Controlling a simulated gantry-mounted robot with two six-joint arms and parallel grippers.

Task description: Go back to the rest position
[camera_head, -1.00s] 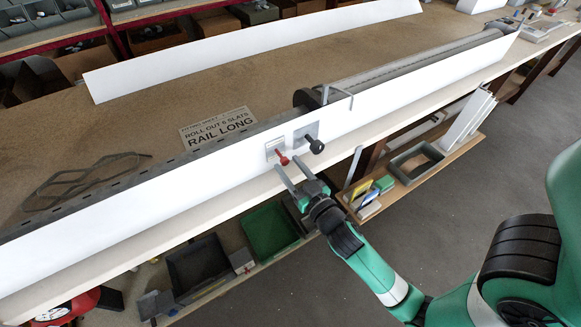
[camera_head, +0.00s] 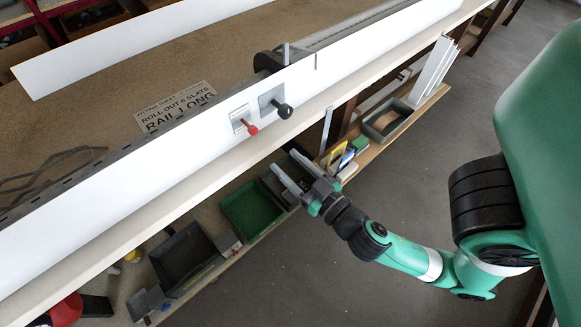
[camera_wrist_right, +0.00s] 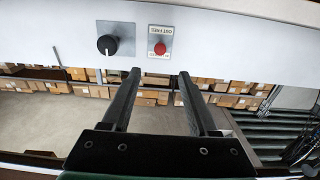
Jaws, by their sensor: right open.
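My right gripper (camera_head: 290,172) is open and empty, in front of the bench edge and below the white front panel (camera_head: 150,175). It touches nothing that I can see. In the right wrist view its two dark fingers (camera_wrist_right: 160,82) stand apart with nothing between them. Beyond them on the panel are a red button (camera_wrist_right: 160,48) and a black knob (camera_wrist_right: 107,45). In the head view the red button (camera_head: 251,129) and black knob (camera_head: 284,110) sit side by side on grey plates. My left gripper is not in view.
A sign (camera_head: 176,106) lies on the bench top. Below the bench are a green bin (camera_head: 252,208), a dark bin (camera_head: 185,254) and a shelf tray (camera_head: 388,121) beside upright white strips (camera_head: 432,72). The grey floor (camera_head: 300,285) in front is clear.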

